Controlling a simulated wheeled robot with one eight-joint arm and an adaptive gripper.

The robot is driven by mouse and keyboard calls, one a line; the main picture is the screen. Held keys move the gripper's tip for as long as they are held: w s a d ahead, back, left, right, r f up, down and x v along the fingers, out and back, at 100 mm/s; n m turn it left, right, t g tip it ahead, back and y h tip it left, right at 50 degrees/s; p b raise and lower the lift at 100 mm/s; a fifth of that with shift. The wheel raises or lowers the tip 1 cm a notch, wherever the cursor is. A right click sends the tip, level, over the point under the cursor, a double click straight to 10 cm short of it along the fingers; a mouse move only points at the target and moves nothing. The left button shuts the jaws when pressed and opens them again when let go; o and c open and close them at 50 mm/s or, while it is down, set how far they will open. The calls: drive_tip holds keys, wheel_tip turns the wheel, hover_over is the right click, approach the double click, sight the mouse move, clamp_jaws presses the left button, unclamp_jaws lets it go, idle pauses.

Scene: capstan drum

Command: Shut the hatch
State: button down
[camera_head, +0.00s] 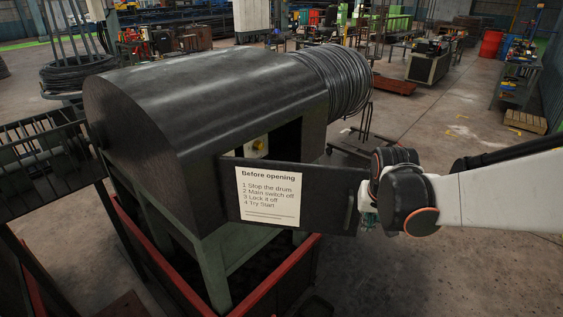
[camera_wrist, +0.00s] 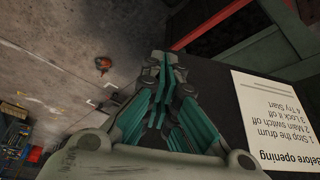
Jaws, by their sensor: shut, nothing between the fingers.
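The hatch (camera_head: 330,185) is a flat dark panel on the side of the dark drum housing (camera_head: 205,90). It stands open, swung outward to the right, and part of the opening (camera_head: 286,140) shows above it. A white sign (camera_head: 268,196) headed "Before opening" is on its face. My gripper (camera_head: 368,215) is at the hatch's free right edge, beside a slim upright handle (camera_head: 349,211). In the wrist view my gripper (camera_wrist: 165,65) has its teal fingers together, with the hatch (camera_wrist: 218,92) close on the right. I cannot tell whether they touch.
A yellow part (camera_head: 258,145) shows inside the opening. A red rail (camera_head: 282,282) runs low around the green stand (camera_head: 212,275). Coiled wire (camera_head: 338,80) sits at the housing's far end. The concrete floor (camera_head: 430,125) to the right is mostly clear.

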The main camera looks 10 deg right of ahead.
drive_tip(key=w+d+f+b, duration=0.2)
drive_tip(key=w+f, duration=0.4)
drive_tip(key=f, duration=0.1)
drive_tip(key=shift+w+d+f, duration=0.25)
drive_tip(key=shift+w+f, duration=0.1)
drive_tip(key=shift+w, duration=0.1)
